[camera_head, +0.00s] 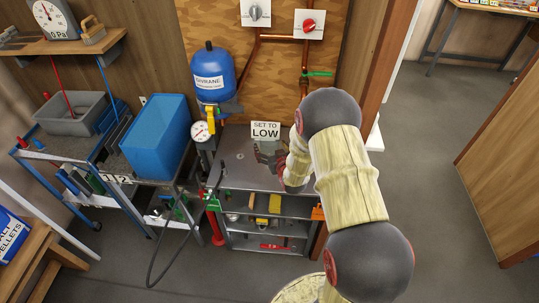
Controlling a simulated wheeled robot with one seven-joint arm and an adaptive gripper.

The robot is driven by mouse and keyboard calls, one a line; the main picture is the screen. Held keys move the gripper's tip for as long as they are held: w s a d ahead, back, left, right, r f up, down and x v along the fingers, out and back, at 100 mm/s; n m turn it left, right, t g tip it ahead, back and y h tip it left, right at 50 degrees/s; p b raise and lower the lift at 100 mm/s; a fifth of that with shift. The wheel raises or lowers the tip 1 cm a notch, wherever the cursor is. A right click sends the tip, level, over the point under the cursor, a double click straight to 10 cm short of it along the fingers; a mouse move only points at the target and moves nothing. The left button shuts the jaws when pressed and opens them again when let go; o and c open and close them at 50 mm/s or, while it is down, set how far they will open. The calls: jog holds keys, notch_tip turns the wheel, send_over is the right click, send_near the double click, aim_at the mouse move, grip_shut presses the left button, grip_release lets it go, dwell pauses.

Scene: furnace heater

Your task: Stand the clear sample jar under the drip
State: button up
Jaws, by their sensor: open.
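I cannot make out a drip. A blue tank (213,72) hangs on the wall at the back left of the bench, with yellow and black fittings (212,118) and a round gauge (201,131) below it.
Shelves under the bench hold small items, including a yellow block (275,203). A blue bin (158,135) and a grey tub (72,114) stand on carts at left. Copper pipes with a green valve handle (318,73) run down the wall. Floor at right is clear.

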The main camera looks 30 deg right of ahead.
jog(key=shift+x, duration=1)
jog(key=shift+c, duration=0.4)
jog(key=c, duration=1.3)
jog(key=shift+c, duration=0.5)
jog(key=shift+r, duration=0.15)
